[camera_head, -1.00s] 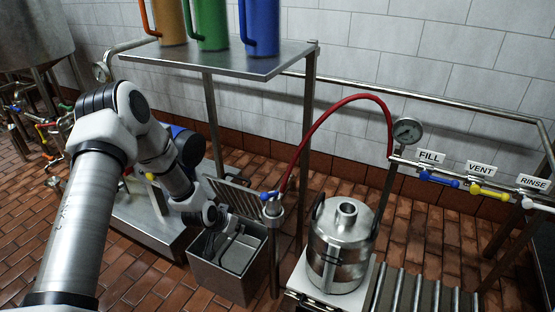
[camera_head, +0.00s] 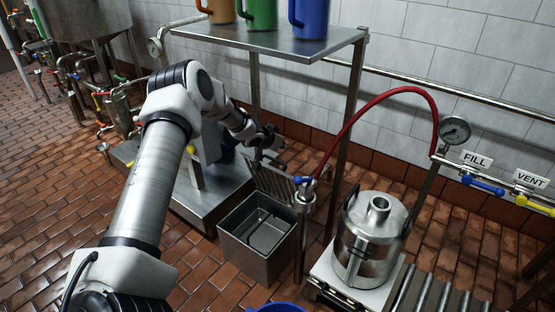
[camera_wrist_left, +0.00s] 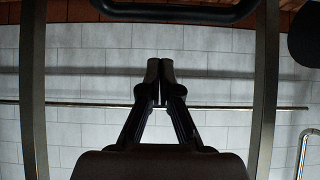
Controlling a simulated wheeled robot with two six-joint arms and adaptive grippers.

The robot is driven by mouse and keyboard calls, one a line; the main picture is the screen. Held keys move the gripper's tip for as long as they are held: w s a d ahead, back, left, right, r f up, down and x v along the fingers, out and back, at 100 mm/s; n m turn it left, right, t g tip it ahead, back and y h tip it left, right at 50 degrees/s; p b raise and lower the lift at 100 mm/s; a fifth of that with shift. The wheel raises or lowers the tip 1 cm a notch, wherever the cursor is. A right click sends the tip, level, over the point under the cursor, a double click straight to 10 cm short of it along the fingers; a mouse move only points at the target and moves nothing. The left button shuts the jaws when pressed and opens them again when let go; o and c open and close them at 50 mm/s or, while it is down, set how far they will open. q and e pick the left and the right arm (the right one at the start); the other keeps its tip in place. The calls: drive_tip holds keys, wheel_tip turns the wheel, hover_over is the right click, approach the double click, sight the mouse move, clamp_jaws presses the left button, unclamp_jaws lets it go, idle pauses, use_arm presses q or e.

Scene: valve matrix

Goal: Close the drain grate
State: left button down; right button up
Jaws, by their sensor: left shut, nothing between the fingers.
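The drain grate (camera_head: 275,184) is a slatted metal panel. It stands raised and tilted at the back edge of the open metal drain box (camera_head: 238,248). The box's inside shows from above. My left gripper (camera_head: 258,156) is at the grate's upper edge, beyond the box; I cannot tell whether it touches the grate. In the left wrist view its two dark fingers (camera_wrist_left: 160,84) are together with nothing between them, and the wall tiles lie behind. The grate is not clear in that view. My right gripper is not in view.
A shelf (camera_head: 290,43) with coloured jugs stands above and behind. A post with a blue-handled valve (camera_head: 304,182) and red hose (camera_head: 353,120) is right of the box. A steel keg (camera_head: 368,240) stands further right. Pipes and valves are at left.

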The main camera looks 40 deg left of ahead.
sight(277, 179)
use_arm(q)
drive_tip(key=shift+s+d+f+b, duration=0.2)
drive_tip(key=shift+s+f+b, duration=0.25)
drive_tip(key=shift+s+f, duration=0.9)
drive_tip(key=shift+s, duration=0.1)
